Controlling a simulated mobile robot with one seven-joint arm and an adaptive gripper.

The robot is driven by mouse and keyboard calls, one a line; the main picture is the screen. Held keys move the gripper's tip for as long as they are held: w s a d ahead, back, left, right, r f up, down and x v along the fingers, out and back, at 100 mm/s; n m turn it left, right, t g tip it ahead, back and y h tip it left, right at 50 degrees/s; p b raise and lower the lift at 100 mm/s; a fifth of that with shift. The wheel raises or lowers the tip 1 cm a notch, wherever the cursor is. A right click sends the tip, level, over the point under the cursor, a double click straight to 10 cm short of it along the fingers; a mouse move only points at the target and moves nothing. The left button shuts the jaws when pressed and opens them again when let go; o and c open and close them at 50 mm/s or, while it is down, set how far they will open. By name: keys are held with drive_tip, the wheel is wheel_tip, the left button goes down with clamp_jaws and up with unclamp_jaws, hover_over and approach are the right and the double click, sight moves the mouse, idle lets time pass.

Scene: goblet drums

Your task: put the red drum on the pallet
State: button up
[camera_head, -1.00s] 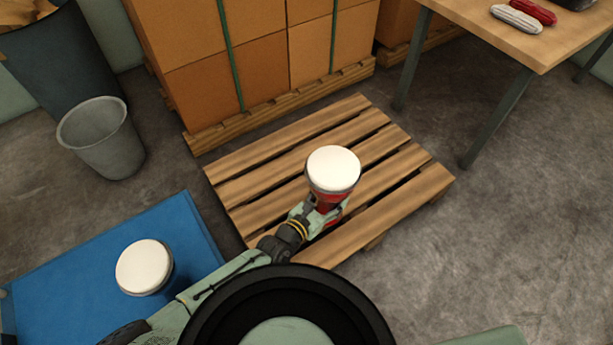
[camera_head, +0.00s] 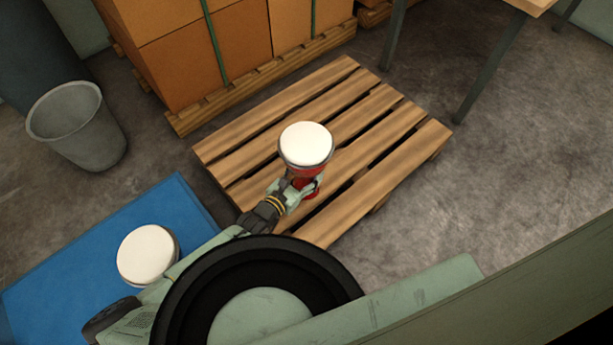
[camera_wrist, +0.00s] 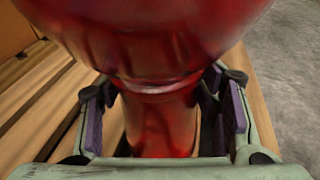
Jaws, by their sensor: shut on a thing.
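The red drum (camera_head: 305,146) has a white head and a red goblet body. It is upright, over the wooden pallet (camera_head: 392,128) in the head view. My gripper (camera_head: 296,188) is shut on its narrow lower part. In the wrist view the red drum (camera_wrist: 155,50) fills the upper middle, with its waist between the purple-padded fingers of my gripper (camera_wrist: 162,125). Pallet slats (camera_wrist: 35,100) show at the left behind it. The drum's foot is mostly hidden, so I cannot tell whether it touches the slats.
Another white-headed drum (camera_head: 148,255) stands on a blue mat (camera_head: 60,270) at lower left. A grey bin (camera_head: 75,125) is at left. Stacked boxes (camera_head: 180,55) on another pallet stand behind. A table leg (camera_head: 490,65) is at upper right. The right floor is clear.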

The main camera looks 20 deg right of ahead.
drive_tip(key=shift+f, duration=1.7)
drive_tip(key=shift+b, duration=0.3)
drive_tip(key=shift+f, duration=0.15)
drive_tip(key=o, duration=1.8)
drive_tip(key=shift+a+r, duration=0.1)
drive_tip(key=shift+r, duration=0.1)
drive_tip(key=v, duration=1.2)
drive_tip(key=shift+f, duration=0.15)
